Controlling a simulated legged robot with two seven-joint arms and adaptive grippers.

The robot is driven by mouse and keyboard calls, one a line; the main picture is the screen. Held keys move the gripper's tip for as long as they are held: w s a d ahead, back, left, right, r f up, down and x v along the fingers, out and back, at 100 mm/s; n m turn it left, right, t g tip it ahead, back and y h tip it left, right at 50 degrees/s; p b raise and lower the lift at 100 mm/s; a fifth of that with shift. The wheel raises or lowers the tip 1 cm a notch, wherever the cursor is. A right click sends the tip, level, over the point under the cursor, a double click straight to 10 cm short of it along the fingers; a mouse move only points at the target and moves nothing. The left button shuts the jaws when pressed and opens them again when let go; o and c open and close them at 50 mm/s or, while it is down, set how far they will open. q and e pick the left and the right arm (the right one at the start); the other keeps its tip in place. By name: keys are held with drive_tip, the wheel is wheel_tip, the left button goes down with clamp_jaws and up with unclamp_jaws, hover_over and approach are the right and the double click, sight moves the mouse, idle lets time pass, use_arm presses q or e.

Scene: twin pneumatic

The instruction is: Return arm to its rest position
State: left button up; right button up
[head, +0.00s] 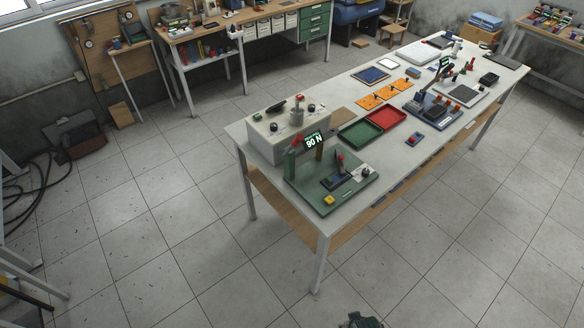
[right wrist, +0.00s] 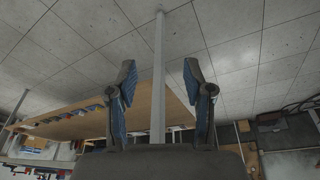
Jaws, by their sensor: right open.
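My right gripper (right wrist: 159,75) is open and empty in the right wrist view. Its two blue-padded fingers stand wide apart, with a table leg (right wrist: 159,80) visible behind the gap. No finger touches anything that I can see. In the head view a small dark part (head: 360,321) shows at the bottom edge, below and clear of the table; it looks like part of my arm, but which part I cannot tell. My left gripper is in neither view.
The long white table (head: 340,100) holds a green fixture (head: 330,190) with a "90 N" display (head: 314,140), a grey control box (head: 275,135), a green tray (head: 360,133) and a red tray (head: 388,117). Tiled floor (head: 180,240) is free in front and left.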

drive_tip(key=s+f+g+b, duration=0.1)
drive_tip(key=s+f+b, duration=0.15)
drive_tip(key=f, duration=0.85)
drive_tip(key=s+f+b, duration=0.1)
drive_tip(key=s+f, duration=0.2)
drive_tip(key=f, duration=0.8)
drive_tip(key=s+d+f+g+b, duration=0.1)
drive_tip(key=s+d+f+b, duration=0.2)
drive_tip(key=s+f, duration=1.2)
drive_tip(key=shift+s+d, duration=0.2)
drive_tip(key=shift+s, duration=0.15)
